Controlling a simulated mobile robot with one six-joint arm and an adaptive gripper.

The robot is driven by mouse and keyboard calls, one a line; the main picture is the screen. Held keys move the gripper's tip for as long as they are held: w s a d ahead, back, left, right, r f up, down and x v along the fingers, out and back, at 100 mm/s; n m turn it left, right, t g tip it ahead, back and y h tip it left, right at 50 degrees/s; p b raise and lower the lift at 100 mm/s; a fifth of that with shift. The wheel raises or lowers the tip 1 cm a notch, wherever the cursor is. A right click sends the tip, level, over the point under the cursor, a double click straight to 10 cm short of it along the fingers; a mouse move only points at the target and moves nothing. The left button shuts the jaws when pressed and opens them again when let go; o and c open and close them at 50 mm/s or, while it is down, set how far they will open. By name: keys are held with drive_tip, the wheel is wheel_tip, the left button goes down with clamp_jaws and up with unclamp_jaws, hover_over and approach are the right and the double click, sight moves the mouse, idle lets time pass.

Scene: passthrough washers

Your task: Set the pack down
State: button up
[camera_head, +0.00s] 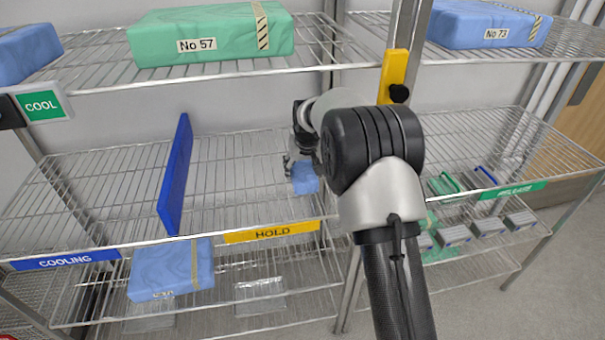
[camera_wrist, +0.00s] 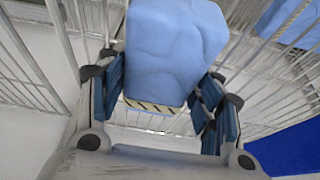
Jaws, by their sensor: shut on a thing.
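A small blue wrapped pack (camera_head: 304,178) is in my gripper (camera_head: 300,165) at the middle shelf, in the section with the yellow HOLD label (camera_head: 272,232). In the wrist view the pack (camera_wrist: 175,45) sits between the two dark blue finger pads of my gripper (camera_wrist: 163,95). A striped tape band (camera_wrist: 153,106) shows along its near edge. The gripper is shut on it. My arm hides part of the pack and shelf in the head view. I cannot tell whether the pack touches the wire shelf.
A blue divider (camera_head: 176,178) stands left of the HOLD section, with the COOLING section (camera_head: 90,195) beyond it. A green pack (camera_head: 212,37) and a blue pack (camera_head: 487,25) lie on the top shelf. A grey post with a yellow bracket (camera_head: 394,75) stands right of my gripper.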

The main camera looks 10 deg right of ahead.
drive_tip(key=shift+f, duration=0.55)
drive_tip(key=shift+f, duration=0.15)
drive_tip(key=o, duration=1.2)
drive_tip(key=shift+o, duration=0.2)
